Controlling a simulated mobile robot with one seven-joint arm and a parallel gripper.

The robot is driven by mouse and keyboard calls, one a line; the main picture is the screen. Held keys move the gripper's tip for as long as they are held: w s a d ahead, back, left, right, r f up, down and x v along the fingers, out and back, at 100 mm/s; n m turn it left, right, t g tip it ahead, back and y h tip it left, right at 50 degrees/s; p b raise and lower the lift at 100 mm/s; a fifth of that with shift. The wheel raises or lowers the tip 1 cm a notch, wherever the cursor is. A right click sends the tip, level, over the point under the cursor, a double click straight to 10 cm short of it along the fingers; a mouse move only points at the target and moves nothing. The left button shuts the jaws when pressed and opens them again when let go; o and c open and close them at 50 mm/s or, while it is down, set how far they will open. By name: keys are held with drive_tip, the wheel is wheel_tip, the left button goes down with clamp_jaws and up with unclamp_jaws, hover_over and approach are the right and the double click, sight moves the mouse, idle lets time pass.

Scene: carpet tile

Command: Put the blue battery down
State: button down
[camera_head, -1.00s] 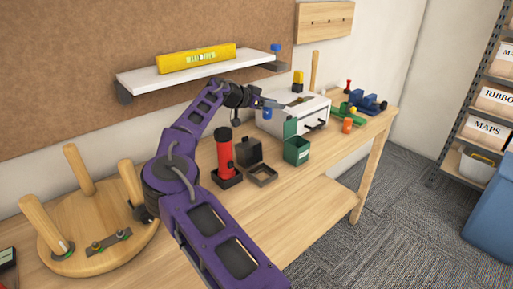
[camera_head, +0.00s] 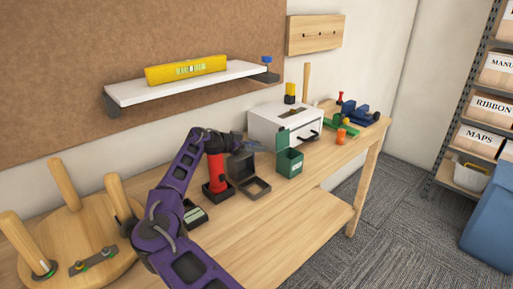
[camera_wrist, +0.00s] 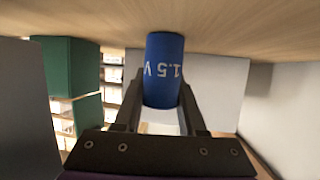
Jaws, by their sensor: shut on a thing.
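The blue battery (camera_wrist: 163,75), marked 1.5 V, is between the fingers of my gripper (camera_wrist: 160,115) in the wrist view. The gripper is shut on it. The wooden bench top (camera_wrist: 230,38) shows at the top of this view, close to the battery's far end. I cannot tell whether they touch. In the head view my gripper (camera_head: 252,145) is over the bench (camera_head: 240,225), by the dark open box and the green box.
A green box (camera_head: 289,165) and a dark box with a square frame (camera_head: 256,187) stand close to my gripper. A red flashlight (camera_head: 217,174) stands left of them. A white cabinet (camera_head: 272,127) is behind. The front bench strip is clear.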

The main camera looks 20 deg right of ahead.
drive_tip(key=shift+c, duration=2.4)
unclamp_jaws()
drive_tip(key=shift+a+r, duration=0.2)
drive_tip(key=v, duration=0.7)
drive_tip(key=shift+s, duration=0.1)
